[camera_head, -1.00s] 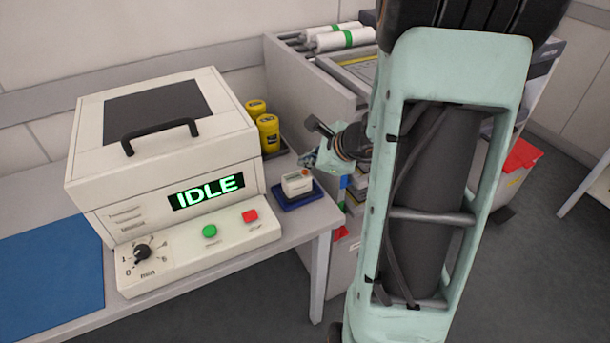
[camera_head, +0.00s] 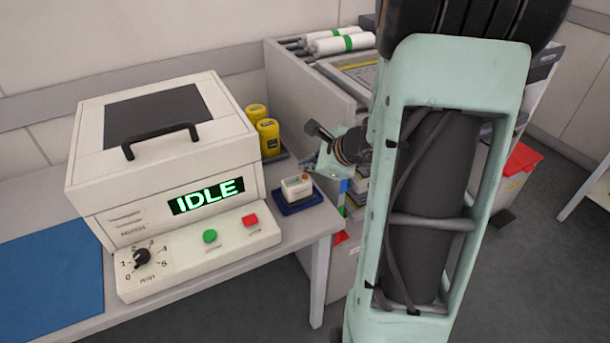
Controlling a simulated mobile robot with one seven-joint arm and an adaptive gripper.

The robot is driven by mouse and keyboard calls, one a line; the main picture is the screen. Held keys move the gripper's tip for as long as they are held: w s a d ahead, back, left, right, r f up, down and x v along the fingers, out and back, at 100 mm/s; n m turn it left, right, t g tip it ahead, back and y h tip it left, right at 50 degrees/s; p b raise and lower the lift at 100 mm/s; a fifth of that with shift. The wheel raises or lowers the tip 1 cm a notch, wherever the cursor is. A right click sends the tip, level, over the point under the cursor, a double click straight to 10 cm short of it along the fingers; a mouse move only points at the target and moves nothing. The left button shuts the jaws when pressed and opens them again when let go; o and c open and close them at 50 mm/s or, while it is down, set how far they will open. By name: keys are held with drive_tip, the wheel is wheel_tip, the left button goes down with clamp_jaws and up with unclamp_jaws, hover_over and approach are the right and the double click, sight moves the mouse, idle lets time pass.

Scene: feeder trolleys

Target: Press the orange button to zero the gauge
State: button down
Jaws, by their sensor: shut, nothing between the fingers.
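The gauge is a small white box (camera_head: 297,187) on a blue tray (camera_head: 302,203) at the right end of the bench. A small orange spot, apparently the button (camera_head: 305,177), shows on its top. Its display is too small to read. My gripper (camera_head: 323,172) is just right of and behind the gauge, shut and empty. It appears apart from the button, and its fingertips are small and hard to make out.
A white machine (camera_head: 160,160) reading IDLE stands left, with a green button (camera_head: 210,236), a red button (camera_head: 250,220) and a dial (camera_head: 142,257). Yellow canisters (camera_head: 268,137) stand behind the gauge. A grey trolley (camera_head: 310,90) is close behind my gripper.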

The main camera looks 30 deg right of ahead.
sight(306, 177)
drive_tip(key=shift+f, duration=0.1)
drive_tip(key=shift+f+b, duration=0.35)
drive_tip(key=shift+b, duration=0.25)
drive_tip(key=shift+f+b, duration=0.35)
drive_tip(key=shift+b, duration=0.1)
idle(0.6)
drive_tip(key=shift+r, duration=0.15)
drive_tip(key=shift+r+p, duration=0.55)
drive_tip(key=shift+r, duration=0.1)
drive_tip(key=shift+r, duration=0.15)
wheel_tip(306, 177, up, 5)
drive_tip(key=p, duration=0.4)
idle(0.8)
